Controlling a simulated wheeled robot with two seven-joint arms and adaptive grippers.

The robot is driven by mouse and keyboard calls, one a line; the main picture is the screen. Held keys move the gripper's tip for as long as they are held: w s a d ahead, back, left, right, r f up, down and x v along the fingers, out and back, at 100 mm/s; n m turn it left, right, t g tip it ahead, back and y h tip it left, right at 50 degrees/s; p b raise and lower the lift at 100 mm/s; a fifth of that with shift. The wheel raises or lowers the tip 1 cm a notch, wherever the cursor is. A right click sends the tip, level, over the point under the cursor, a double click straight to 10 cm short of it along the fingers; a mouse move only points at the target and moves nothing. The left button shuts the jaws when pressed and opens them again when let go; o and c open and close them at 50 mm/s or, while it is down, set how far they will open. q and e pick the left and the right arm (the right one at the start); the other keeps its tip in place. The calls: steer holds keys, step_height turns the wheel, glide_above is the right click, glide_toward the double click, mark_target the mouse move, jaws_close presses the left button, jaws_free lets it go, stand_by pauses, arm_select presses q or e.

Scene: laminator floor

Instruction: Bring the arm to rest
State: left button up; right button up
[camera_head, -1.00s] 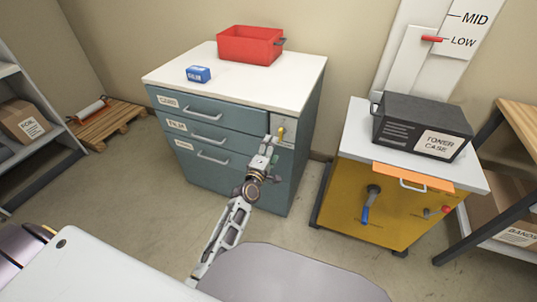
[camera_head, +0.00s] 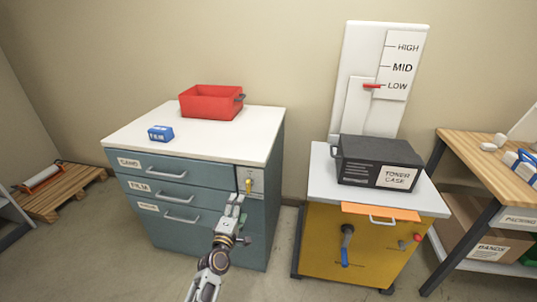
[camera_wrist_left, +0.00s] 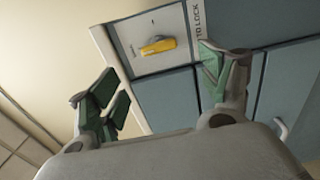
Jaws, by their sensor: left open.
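My left gripper (camera_head: 232,206) is in front of the right end of the teal drawer cabinet (camera_head: 262,222), just below a yellow key-like knob (camera_head: 248,185) on the lock plate. In the left wrist view the gripper (camera_wrist_left: 165,95) is open, its green-padded fingers wide apart with nothing between them. The yellow knob (camera_wrist_left: 158,46) is beyond the fingers, apart from them, beside partly visible "TO LOCK" lettering. My right gripper is not in view.
A red bin (camera_head: 210,103) and a small blue box (camera_head: 160,133) sit on the cabinet top. A yellow cart (camera_head: 330,262) with a black toner case (camera_head: 375,163) stands to the right. A wooden bench (camera_head: 480,160) is farther right. Floor shows between cabinet and cart.

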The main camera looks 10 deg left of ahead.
arm_select(q)
steer(key=s+d+f+m+g+h, duration=0.2)
steer(key=s+d+f+m+g, duration=0.15)
steer(key=f+m, duration=0.45)
steer(key=s+d+f+m+g+h, duration=0.1)
steer(key=s+d+f+m+g, duration=0.3)
steer(key=f+m, duration=0.3)
steer(key=s+a+f+m+g+y, duration=0.1)
steer(key=s+f+g, duration=0.3)
steer(key=s+f, duration=0.5)
steer(key=s+a+f+m+g+y+p, duration=0.1)
steer(key=s+a+f+m+g, duration=0.3)
steer(key=s+f, duration=0.5)
steer(key=s+y, duration=0.1)
steer(key=s, duration=0.6)
steer(key=shift+s+a+f+g, duration=0.2)
steer(key=shift+s+f+g, duration=0.15)
steer(key=shift+s, duration=0.05)
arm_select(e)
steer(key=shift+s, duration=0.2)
arm_select(q)
steer(key=shift+p, duration=0.4)
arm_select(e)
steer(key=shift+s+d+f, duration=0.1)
